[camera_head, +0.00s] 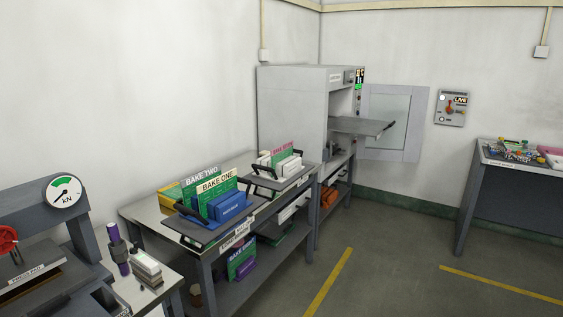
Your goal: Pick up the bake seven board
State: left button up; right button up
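A green board (240,259) stands upright on the lower shelf of the bench, with a label that starts with BAKE; the rest is too small to read surely. I cannot tell whether it is the bake seven board. On the bench top, green boards labelled BAKE ONE (216,191) and BAKE TWO (203,174) stand upright in a blue rack (232,207). Another board (283,150) with a pink top stands in a white rack behind; its label is not clearly readable. Neither of my grippers is in view.
The bench (130,213) runs along the left wall to an oven (291,104) with an open door and a shelf sticking out. A press (35,222) stands at the front left. A dark table (515,195) is at the right. The floor (385,270) between is clear.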

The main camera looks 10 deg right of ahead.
aim_at(280, 153)
jog(key=i+l+u, duration=0.15)
jog(key=i+l, duration=0.3)
jog(key=i, duration=0.2)
jog(key=i+l+u, duration=0.2)
jog(key=i+l, duration=0.35)
jog(key=i, duration=0.1)
